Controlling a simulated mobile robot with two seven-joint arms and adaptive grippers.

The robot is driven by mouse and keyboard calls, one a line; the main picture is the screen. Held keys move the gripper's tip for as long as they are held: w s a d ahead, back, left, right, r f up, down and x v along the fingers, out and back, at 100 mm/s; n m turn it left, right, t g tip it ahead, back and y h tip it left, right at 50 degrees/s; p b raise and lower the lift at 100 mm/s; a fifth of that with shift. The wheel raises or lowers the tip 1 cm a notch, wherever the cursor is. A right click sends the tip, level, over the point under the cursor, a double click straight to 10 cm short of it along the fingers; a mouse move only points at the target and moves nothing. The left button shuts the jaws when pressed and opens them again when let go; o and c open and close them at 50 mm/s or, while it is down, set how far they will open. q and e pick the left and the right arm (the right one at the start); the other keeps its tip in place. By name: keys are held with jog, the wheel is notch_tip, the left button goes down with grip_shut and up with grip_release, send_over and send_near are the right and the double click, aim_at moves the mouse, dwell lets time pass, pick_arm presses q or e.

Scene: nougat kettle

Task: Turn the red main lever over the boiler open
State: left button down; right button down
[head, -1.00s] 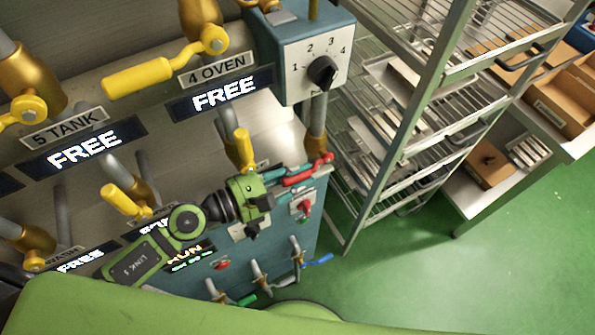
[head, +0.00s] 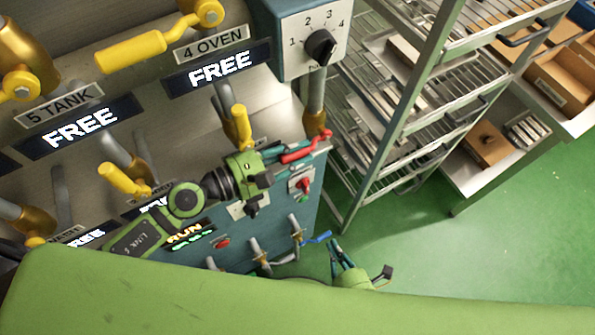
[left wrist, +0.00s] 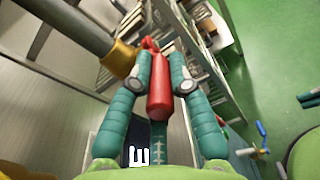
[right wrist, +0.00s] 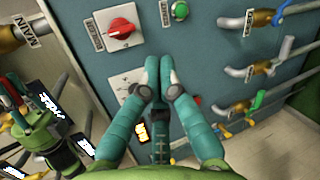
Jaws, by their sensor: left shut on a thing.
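The red main lever (head: 303,151) sits at the brass valve (head: 314,122) on the pipe at the right end of the boiler panel. My left gripper (head: 285,153) is shut on its red handle. In the left wrist view the lever (left wrist: 159,88) lies between the two finger pads, its far end by the brass fitting (left wrist: 121,60). My right gripper (head: 338,252) is low, right of the blue cabinet. In the right wrist view its fingers (right wrist: 159,75) are together and empty, in front of the cabinet face.
The blue cabinet (right wrist: 215,55) carries a red rotary switch (right wrist: 122,28), a green button (right wrist: 180,10) and small valves with coloured handles. Yellow levers (head: 130,52) stick out on the left. A wire rack (head: 385,130) stands behind; green floor (head: 530,240) is open at right.

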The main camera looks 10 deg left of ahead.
jog(key=a+r+n+t+y, duration=0.1)
jog(key=a+r+n+y, duration=0.1)
jog(key=r+n, duration=0.55)
jog(key=a+r+n+t+y, duration=0.25)
jog(key=r+n, duration=0.35)
jog(key=r, duration=0.3)
pick_arm(q)
jog(key=shift+r, duration=0.1)
pick_arm(e)
jog(key=w+a+r, duration=0.4)
jog(key=w+a, duration=0.2)
jog(key=w, duration=0.3)
jog(key=shift+r+g, duration=0.2)
jog(key=shift+g, duration=0.25)
jog(key=shift+y, duration=0.25)
